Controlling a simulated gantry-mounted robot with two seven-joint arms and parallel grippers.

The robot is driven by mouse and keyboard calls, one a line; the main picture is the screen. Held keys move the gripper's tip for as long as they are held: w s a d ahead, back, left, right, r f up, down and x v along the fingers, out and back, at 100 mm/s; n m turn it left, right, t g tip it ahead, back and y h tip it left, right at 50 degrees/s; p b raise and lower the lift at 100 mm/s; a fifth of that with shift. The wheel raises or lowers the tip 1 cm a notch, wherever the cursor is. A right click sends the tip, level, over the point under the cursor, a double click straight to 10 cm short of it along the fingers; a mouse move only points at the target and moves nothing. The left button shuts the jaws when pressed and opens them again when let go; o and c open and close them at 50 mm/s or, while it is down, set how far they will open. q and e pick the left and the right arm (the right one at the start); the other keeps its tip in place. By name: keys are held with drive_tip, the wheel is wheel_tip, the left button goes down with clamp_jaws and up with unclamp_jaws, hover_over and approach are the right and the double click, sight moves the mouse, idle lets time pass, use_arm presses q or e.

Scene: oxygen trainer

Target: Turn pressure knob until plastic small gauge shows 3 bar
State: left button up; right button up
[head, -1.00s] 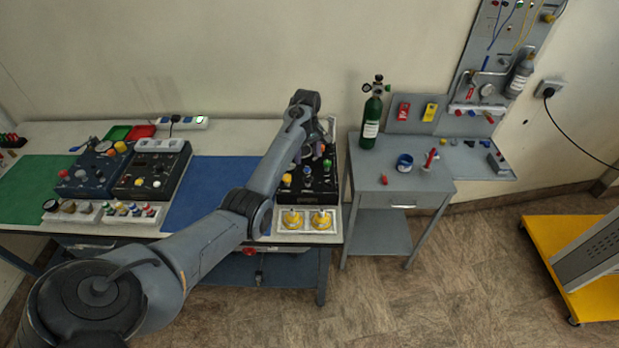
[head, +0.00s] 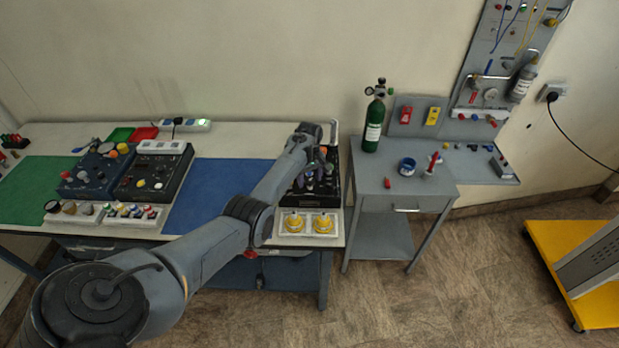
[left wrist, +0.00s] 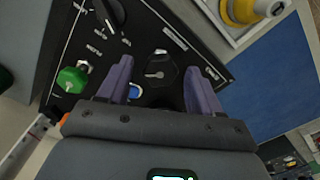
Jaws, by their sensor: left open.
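My left gripper (head: 318,182) is over the black panel (head: 329,196) at the right end of the long table. In the left wrist view its two purple fingers (left wrist: 160,80) are open, one on each side of a black round knob (left wrist: 160,70) with a grey pointer. I cannot tell whether they touch it. A blue ring-shaped part (left wrist: 135,91) shows beside the left finger. A green knob (left wrist: 72,79) and a larger black knob (left wrist: 108,13) are on the same panel. Panel lettering is too small to read, and I cannot make out a small plastic gauge. My right gripper is not in view.
Yellow fittings (head: 322,223) sit in a white holder at the panel's front edge. A green cylinder (head: 373,125) stands on the grey side table (head: 425,181) to the right. A blue mat (head: 205,190) lies left of the panel, with another black panel (head: 170,165) beyond it.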

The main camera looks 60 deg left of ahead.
use_arm(q)
drive_tip(key=c, duration=1.1)
drive_tip(key=shift+o, duration=0.2)
drive_tip(key=shift+m, duration=0.3)
